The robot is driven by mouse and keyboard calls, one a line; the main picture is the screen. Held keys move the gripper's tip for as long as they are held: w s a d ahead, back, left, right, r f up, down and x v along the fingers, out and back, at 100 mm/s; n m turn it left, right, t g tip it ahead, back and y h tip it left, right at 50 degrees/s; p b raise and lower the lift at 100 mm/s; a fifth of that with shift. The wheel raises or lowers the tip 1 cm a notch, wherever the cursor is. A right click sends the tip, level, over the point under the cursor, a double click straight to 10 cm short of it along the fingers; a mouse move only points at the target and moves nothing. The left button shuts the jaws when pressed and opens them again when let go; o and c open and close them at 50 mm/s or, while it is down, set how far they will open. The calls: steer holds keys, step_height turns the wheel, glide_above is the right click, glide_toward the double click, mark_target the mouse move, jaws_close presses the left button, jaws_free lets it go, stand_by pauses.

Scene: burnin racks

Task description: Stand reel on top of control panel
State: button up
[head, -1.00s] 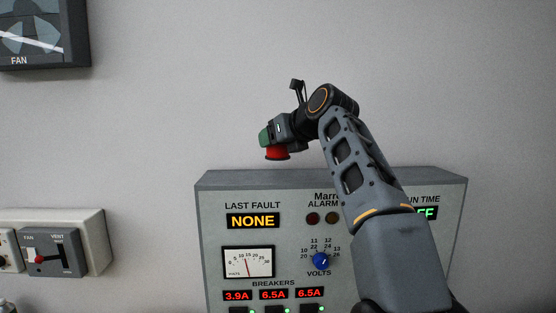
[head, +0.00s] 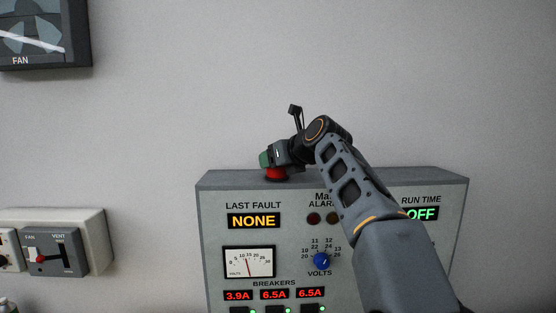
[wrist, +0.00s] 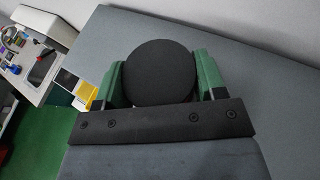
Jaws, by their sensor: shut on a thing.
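The reel shows in the head view as a red round piece (head: 276,174) under my gripper (head: 267,160), just at the top edge of the control panel (head: 330,178). In the wrist view the reel is a dark round disc (wrist: 161,72) between the two green fingers of my gripper (wrist: 161,78). My gripper is shut on the reel. The reel appears upright, its flat round face toward the wrist camera. The grey top of the panel (wrist: 245,45) lies beneath it. I cannot tell whether the reel touches the panel top.
The wall rises behind the panel. A fan unit (head: 42,35) is at the upper left, and a switch box (head: 54,250) is at the lower left. The wrist view shows a cluttered bench (wrist: 38,62) at left. The panel top to the right looks clear.

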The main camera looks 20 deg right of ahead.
steer(key=shift+f, duration=0.1)
steer(key=o, duration=1.2)
steer(key=b+v, duration=0.2)
steer(key=v, duration=1)
steer(key=s+a+f+n+g+h, duration=0.1)
steer(key=s+f+n, duration=0.4)
steer(key=f+n, duration=0.5)
steer(key=s+a+f+n+g+h, duration=0.1)
steer(key=s+f+n+g, duration=0.3)
steer(key=f+n, duration=0.7)
steer(key=s+a+f+n+g+h, duration=0.1)
steer(key=s+f+n, duration=0.7)
steer(key=f, duration=1)
steer(key=n+g+h, duration=0.1)
steer(key=n, duration=0.2)
steer(key=shift+s+a+h, duration=0.2)
steer(key=shift+a+h, duration=0.05)
steer(key=shift+h, duration=0.15)
